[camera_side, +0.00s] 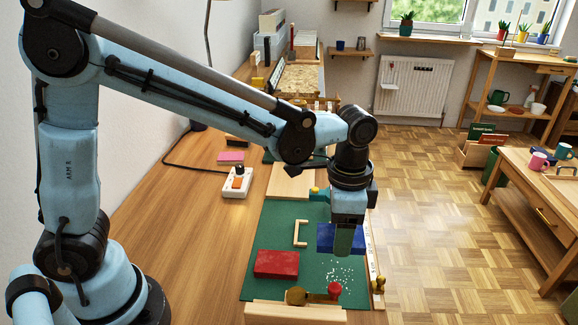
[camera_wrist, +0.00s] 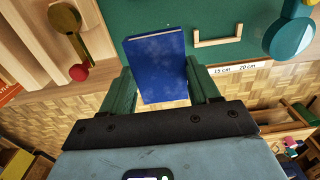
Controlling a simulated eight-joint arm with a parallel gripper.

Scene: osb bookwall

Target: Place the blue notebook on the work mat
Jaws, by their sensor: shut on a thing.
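The blue notebook (camera_side: 326,236) is held by my gripper (camera_side: 343,248) near the right edge of the green work mat (camera_side: 262,228). In the wrist view, the notebook (camera_wrist: 158,62) lies between the two green fingers of my gripper (camera_wrist: 162,84), which are shut on it. Its blue cover faces the camera, and the mat (camera_wrist: 165,14) shows behind its far end. In the side view, my gripper hides part of the notebook. It appears above the mat, but I cannot tell the gap exactly.
On the mat are a red block-like item (camera_side: 276,263), a wooden bracket (camera_side: 300,233) and scattered white specks (camera_side: 340,272). A brass piece (camera_side: 296,296) with a red knob (camera_side: 333,288) is at the front. A ruler (camera_wrist: 232,68) borders the mat. Floor lies beyond the right edge.

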